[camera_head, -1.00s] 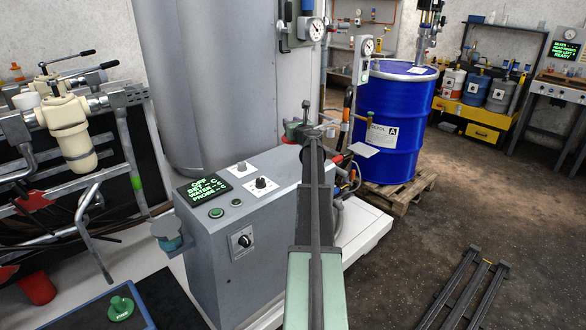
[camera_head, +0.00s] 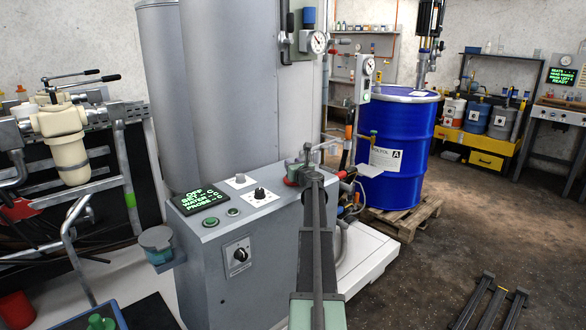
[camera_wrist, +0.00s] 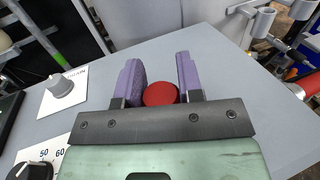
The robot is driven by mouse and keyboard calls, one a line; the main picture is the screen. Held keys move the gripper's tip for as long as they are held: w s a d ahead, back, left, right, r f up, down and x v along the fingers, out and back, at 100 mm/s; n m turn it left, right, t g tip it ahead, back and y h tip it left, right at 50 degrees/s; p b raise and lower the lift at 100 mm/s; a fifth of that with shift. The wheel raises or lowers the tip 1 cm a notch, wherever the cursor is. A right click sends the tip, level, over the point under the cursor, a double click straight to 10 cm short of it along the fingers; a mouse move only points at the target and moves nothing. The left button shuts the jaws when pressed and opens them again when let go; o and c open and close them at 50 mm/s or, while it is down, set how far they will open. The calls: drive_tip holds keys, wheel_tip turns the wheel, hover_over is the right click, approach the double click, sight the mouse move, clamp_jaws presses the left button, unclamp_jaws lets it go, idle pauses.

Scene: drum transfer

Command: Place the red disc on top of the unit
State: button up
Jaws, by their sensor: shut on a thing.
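The red disc (camera_wrist: 160,94) sits between the two purple fingers of my gripper (camera_wrist: 161,80) in the wrist view, and the jaws are shut on it. The grey unit (camera_head: 262,250) stands ahead in the head view, with a sloped control panel on top. Its flat grey top (camera_wrist: 215,70) fills much of the wrist view behind the fingers. My gripper is over or near this top; the gap below the disc cannot be judged. In the head view my arm hides the disc.
The panel has a green-lit display (camera_head: 200,197) and a knob (camera_head: 259,194). Tall grey cylinders (camera_head: 230,90) rise behind the unit. A blue drum (camera_head: 400,150) stands on a wooden pallet (camera_head: 405,218) to the right. Open floor (camera_head: 440,250) lies at the right.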

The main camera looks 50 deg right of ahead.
drive_tip(key=o, duration=1)
drive_tip(key=shift+s+a+r, duration=0.1)
drive_tip(key=shift+s+r, duration=0.05)
drive_tip(key=v, duration=1.1)
drive_tip(key=shift+s+a, duration=0.2)
drive_tip(key=shift+s, duration=0.1)
